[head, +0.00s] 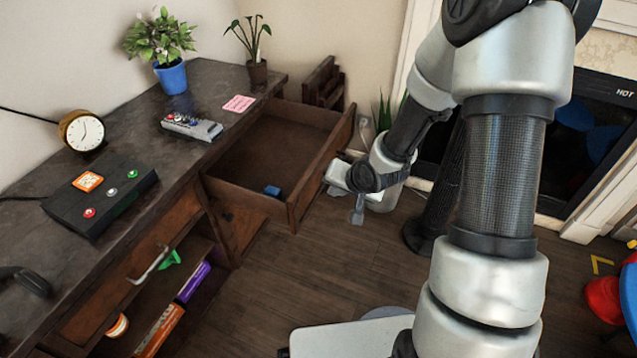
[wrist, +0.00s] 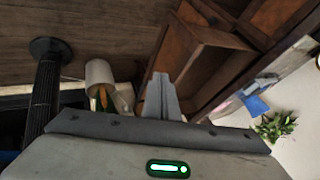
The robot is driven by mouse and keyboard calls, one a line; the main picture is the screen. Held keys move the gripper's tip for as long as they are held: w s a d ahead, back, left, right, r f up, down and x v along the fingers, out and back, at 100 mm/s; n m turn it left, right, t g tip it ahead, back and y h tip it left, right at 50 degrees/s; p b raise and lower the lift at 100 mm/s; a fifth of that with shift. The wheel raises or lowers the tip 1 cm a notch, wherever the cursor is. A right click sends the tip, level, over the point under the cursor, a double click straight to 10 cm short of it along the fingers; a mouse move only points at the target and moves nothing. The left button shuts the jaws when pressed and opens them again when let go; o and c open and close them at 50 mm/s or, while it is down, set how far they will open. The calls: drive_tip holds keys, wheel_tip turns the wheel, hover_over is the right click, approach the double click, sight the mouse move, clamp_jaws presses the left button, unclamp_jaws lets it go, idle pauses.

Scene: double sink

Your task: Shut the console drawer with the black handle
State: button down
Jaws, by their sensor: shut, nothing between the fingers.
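The wooden console (head: 215,150) has a brown drawer (head: 323,172) pulled well out from its right part. The drawer's outer front faces away from the head camera, and I cannot make out its black handle. My gripper (head: 357,214) is shut and empty. In the wrist view the shut fingers (wrist: 161,92) show in front of the open drawer (wrist: 205,62). I cannot tell whether they touch it. A small blue object (head: 272,191) lies inside the drawer.
A second drawer with a silver handle (head: 150,264) is closed at the left, above a shelf. A clock (head: 82,131), button box (head: 100,196), remote (head: 191,127) and plants stand on top. Floor before the drawer is clear.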

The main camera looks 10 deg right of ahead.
drive_tip(key=b, duration=0.3)
approach(306, 193)
wheel_tip(306, 193, down, 4)
drive_tip(key=d, duration=0.3)
drive_tip(key=shift+w+a+r, duration=0.1)
drive_tip(key=shift+w+a, duration=0.55)
drive_tip(key=shift+a, duration=0.3)
drive_tip(key=shift+w+a, duration=0.65)
drive_tip(key=shift+a, duration=0.3)
